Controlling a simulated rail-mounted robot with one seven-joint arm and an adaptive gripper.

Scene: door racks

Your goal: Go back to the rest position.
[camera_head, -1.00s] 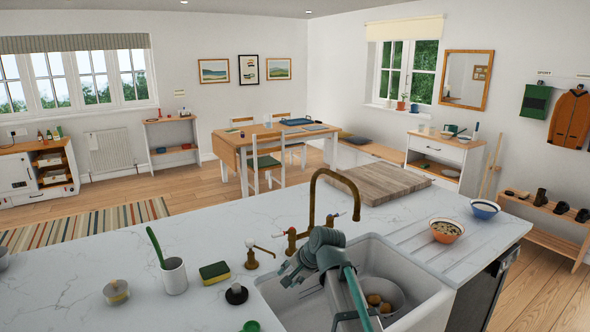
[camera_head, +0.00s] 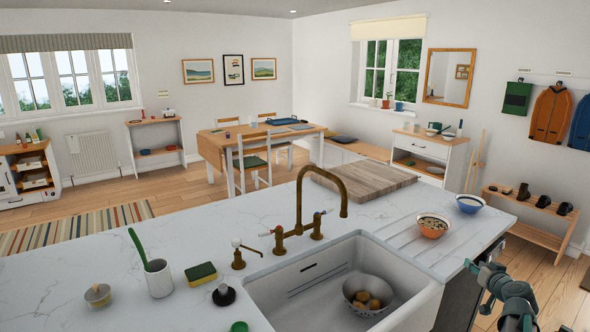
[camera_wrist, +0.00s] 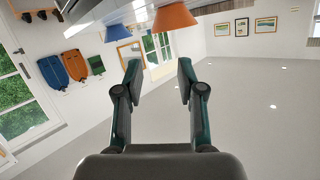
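My gripper (camera_head: 484,270) is at the lower right of the head view, beside the right end of the counter. In the wrist view my gripper (camera_wrist: 158,78) is open, with its two fingers apart and nothing between them. The wrist view is tilted and looks past the fingers at the room, with the orange bowl (camera_wrist: 175,18) and the blue bowl (camera_wrist: 123,31) at its top. My arm is partly cut off by the lower edge of the head view.
The sink (camera_head: 300,296) holds a colander (camera_head: 354,287) with several round yellowish things. The orange bowl (camera_head: 433,229) and blue bowl (camera_head: 470,207) stand on the counter (camera_head: 205,232) near my gripper. A tap (camera_head: 299,205) rises behind the sink. A shoe rack (camera_head: 525,207) stands at the right.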

